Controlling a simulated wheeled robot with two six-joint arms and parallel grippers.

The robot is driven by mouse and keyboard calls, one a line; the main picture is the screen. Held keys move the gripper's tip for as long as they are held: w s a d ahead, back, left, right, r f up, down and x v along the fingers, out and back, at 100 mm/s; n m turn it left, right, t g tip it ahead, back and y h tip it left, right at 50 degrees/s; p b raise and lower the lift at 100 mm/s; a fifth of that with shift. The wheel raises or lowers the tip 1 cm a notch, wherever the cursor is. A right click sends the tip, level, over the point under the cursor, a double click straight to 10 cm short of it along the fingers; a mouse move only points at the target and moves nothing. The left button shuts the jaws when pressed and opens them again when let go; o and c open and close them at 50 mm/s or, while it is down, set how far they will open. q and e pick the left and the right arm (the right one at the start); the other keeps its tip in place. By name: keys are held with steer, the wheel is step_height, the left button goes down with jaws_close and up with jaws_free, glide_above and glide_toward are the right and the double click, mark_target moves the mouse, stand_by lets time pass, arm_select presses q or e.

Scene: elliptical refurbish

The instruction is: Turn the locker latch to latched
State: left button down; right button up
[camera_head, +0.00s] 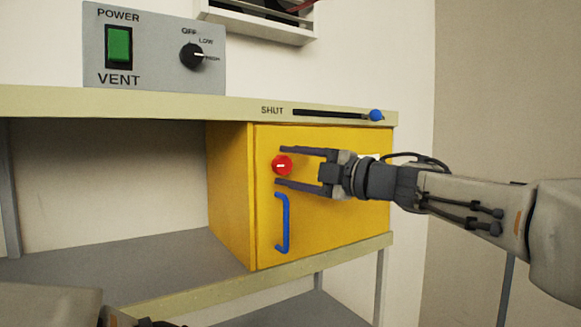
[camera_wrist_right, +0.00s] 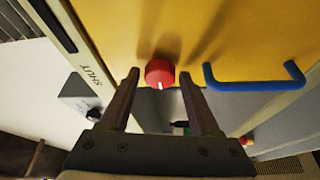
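The yellow locker (camera_head: 340,220) stands on the shelf under the counter, its door closed. Its latch is a round red knob (camera_head: 282,165) with a white mark that lies about horizontal in the head view. My right gripper (camera_head: 280,167) is open, with one finger above the knob and one below it in the head view. In the right wrist view the knob (camera_wrist_right: 160,72) shows between the fingertips, with a gap on each side; I see no grip on it. Only part of my left arm shows at the bottom left; its gripper is out of view.
A blue door handle (camera_head: 286,222) sits just below the lower finger. Above are the counter edge with a blue-ended slider (camera_head: 376,115) marked SHUT, and a grey vent box (camera_head: 153,50) with a green switch and black dial. The shelf left of the locker is empty.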

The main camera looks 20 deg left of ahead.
steer(key=shift+o, duration=0.2)
steer(key=shift+d+f, duration=0.1)
steer(key=shift+d, duration=0.15)
steer(key=b+v, duration=0.5)
steer(key=v, duration=0.5)
